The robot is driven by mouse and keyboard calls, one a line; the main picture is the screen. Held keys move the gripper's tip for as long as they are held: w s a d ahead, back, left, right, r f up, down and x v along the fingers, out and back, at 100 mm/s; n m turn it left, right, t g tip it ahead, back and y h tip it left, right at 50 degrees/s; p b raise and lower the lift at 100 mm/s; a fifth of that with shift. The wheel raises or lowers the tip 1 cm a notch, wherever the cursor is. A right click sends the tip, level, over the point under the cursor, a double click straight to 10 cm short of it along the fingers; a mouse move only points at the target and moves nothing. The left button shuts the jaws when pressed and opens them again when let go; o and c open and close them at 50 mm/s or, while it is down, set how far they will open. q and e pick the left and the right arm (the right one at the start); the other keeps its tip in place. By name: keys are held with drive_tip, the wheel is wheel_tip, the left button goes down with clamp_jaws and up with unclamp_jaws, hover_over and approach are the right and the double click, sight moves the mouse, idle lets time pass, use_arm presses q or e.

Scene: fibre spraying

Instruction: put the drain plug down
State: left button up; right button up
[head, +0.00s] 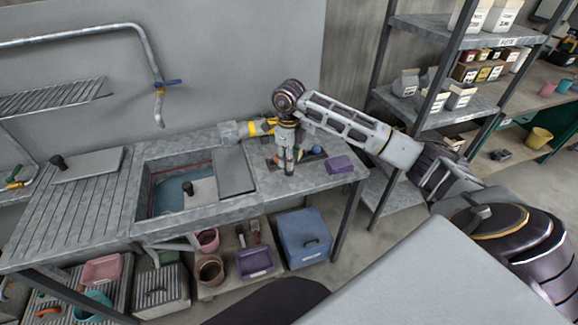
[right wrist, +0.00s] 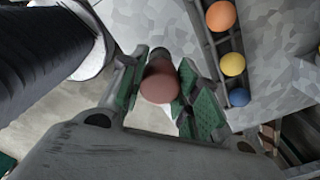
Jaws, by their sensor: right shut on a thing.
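My right gripper (head: 289,165) points down over the counter to the right of the sink. In the right wrist view its green-padded fingers (right wrist: 161,92) are shut on a drain plug (right wrist: 160,82), of which a rounded reddish-brown end and a darker part behind it show. In the head view the plug is too small and covered to make out clearly. I cannot tell whether its far end touches the counter (head: 290,184). My left gripper is out of view.
The sink basin (head: 170,197) holds bluish water and a dark-knobbed piece. A purple block (head: 339,164) lies right of the gripper. A rack with orange (right wrist: 221,16), yellow (right wrist: 232,64) and blue (right wrist: 239,97) balls is close by. A shelf unit (head: 420,110) stands at right.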

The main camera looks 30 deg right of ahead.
drive_tip(key=shift+f, duration=1.85)
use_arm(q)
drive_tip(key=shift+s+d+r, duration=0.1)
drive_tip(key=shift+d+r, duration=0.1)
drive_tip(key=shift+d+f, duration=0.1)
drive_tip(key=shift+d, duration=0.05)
use_arm(e)
drive_tip(key=shift+f, duration=0.15)
